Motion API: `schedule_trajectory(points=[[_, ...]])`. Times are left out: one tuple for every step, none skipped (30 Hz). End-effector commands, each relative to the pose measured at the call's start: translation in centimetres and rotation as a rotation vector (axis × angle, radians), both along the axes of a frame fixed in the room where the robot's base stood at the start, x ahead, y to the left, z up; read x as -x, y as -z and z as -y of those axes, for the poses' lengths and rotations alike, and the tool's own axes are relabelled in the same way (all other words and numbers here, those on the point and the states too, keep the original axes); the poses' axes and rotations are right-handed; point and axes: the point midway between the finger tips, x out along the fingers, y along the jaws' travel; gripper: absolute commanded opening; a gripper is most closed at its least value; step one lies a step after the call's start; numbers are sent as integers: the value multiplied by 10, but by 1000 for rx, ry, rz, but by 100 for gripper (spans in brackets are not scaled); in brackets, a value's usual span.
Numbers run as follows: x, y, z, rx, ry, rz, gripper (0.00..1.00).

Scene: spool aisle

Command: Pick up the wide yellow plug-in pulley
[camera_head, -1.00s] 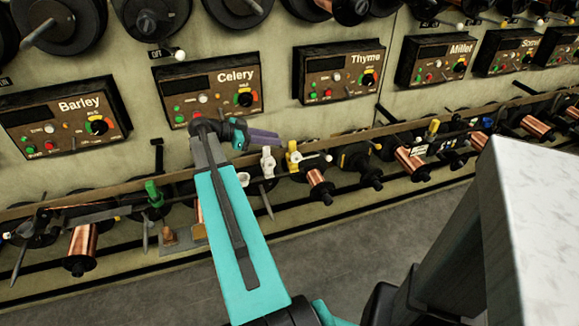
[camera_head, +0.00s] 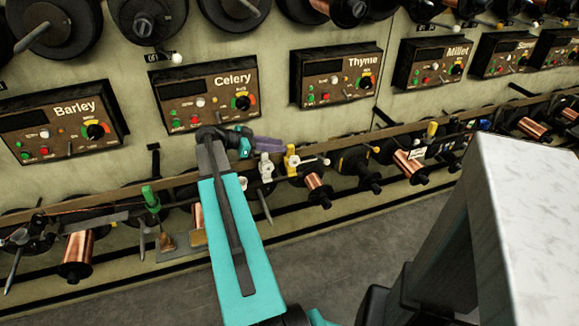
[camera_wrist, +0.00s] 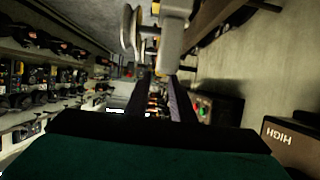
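A yellow fitting (camera_head: 291,158) that looks like the wide yellow plug-in pulley stands on the rail below the Thyme panel in the head view. A white bar and round end reach right from it. A white fitting (camera_head: 266,168) stands just left of it. My gripper (camera_head: 276,145) is up and left of the yellow fitting, with its purple fingers pointing right toward it. In the wrist view my gripper's dark fingers (camera_wrist: 162,98) are apart with nothing held between them. A pale fitting with discs (camera_wrist: 172,45) fills the top there; I cannot tell which one it is.
The wall carries several control panels, including Celery (camera_head: 208,95) and Thyme (camera_head: 338,73). Copper spools (camera_head: 317,186) stick out below the rail, close to the fittings. A green fitting (camera_head: 151,199) stands further left. The grey floor (camera_head: 345,250) in front is clear.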

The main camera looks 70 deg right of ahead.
Motion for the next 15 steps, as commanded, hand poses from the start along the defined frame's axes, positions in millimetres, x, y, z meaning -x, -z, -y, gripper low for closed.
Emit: schedule_trajectory(points=[[6, 3, 5, -1, 3, -1, 22], [10, 5, 8, -1, 2, 0, 22], [14, 7, 11, -1, 2, 0, 22], [17, 9, 13, -2, 2, -1, 22], [20, 10, 16, -1, 2, 0, 22], [23, 12, 19, -1, 2, 0, 22], [26, 13, 21, -1, 2, 0, 22], [28, 14, 23, -1, 2, 0, 22], [30, 16, 25, 0, 2, -1, 22], [32, 17, 26, 0, 1, -1, 22], [33, 17, 27, 0, 1, -1, 22], [34, 18, 28, 1, 0, -1, 22], [35, 19, 29, 0, 0, 0, 22], [35, 19, 29, 0, 0, 0, 22], [35, 19, 29, 0, 0, 0, 22]])
